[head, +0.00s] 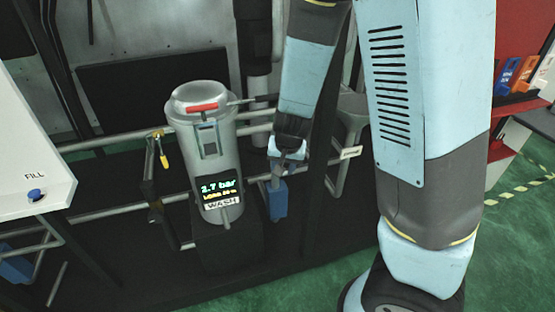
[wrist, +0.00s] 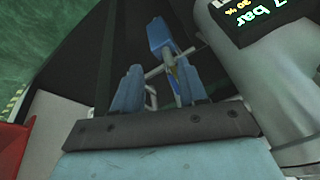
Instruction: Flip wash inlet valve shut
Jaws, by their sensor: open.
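My gripper (head: 285,163) is at the pipe just right of the grey wash canister (head: 214,150). In the wrist view my gripper (wrist: 159,78) is open, a blue finger on each side. A small yellow piece (wrist: 172,80), perhaps a valve lever, shows between the fingers, nearer the right one; contact cannot be told. Beyond the fingertips are a pipe and a blue block (wrist: 159,33). The blue block also shows below my gripper in the head view (head: 277,200). Another valve with a yellow lever (head: 162,152) hangs left of the canister. No inlet label is readable.
The canister's display (head: 218,188) reads 1.7 bar above a WASH label. Horizontal pipes (head: 120,138) run behind. A white FILL panel (head: 35,150) stands at left. Green floor (head: 300,280) is clear in front.

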